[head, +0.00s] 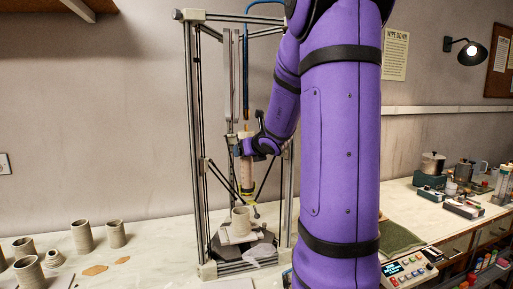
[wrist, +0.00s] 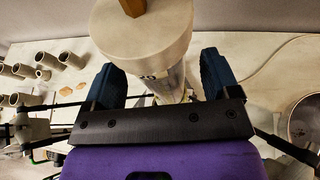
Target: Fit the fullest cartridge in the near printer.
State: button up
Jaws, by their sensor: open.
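A delta clay printer (head: 190,120) with a tall metal frame stands on the pale bench, partly hidden behind my arm. A pale cylindrical cartridge (head: 246,177) stands upright at its middle, above the print bed. In the wrist view the cartridge (wrist: 145,32) shows a wide pale cap with a brown rod on top and a narrower clear, marked body. My gripper (head: 246,147) is open, its blue fingers (wrist: 160,80) on either side of the cartridge body; whether they touch it is unclear. The cartridge's seating and fill level cannot be told.
A grey clay cup (head: 240,222) stands on the print bed under the cartridge. Several clay cups (head: 82,237) stand on the bench at left. A control box (head: 408,268), a green cloth (head: 398,238), pots (head: 432,165) and a clear upright tube (head: 501,186) are at right.

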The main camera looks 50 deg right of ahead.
jog(key=v, duration=0.9)
dwell(0.4)
